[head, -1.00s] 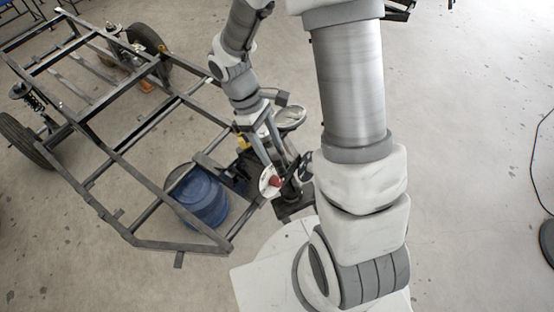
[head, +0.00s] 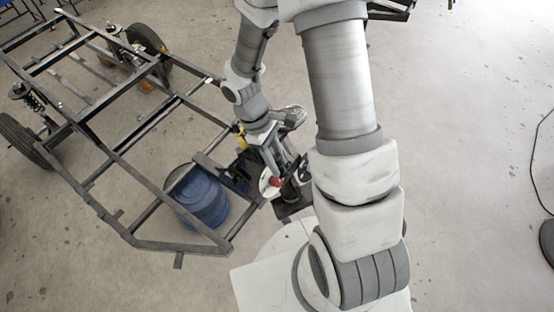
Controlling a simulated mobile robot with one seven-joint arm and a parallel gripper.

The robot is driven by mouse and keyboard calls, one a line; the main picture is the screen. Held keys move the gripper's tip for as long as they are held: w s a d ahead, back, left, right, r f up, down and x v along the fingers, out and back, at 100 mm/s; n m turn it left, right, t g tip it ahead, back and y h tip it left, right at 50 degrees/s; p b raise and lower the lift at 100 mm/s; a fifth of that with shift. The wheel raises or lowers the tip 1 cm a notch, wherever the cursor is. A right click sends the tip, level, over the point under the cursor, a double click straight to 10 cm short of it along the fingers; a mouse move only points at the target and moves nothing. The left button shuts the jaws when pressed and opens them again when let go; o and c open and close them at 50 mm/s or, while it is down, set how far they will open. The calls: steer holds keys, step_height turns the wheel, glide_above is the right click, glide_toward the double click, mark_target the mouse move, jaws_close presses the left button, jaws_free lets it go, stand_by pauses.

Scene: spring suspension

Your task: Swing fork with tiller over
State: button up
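My gripper (head: 277,168) points down at the near right corner of a dark tubular frame (head: 132,238). A dark assembly (head: 292,208) with a pale disc (head: 265,187) and a red round part (head: 275,181) sits right at its fingertips. This may be the fork with the tiller, but I cannot tell for sure. The fingers overlap the assembly in the picture. Whether they are shut on it cannot be made out. My wrist and arm hide part of the assembly and the frame corner behind it.
A blue drum (head: 203,203) stands under the frame's near end. The floor at the right is mostly clear, with a dark cable (head: 533,160) at the edge.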

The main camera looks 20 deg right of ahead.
jaws_close()
stand_by(0.8)
steer(key=shift+r, duration=0.1)
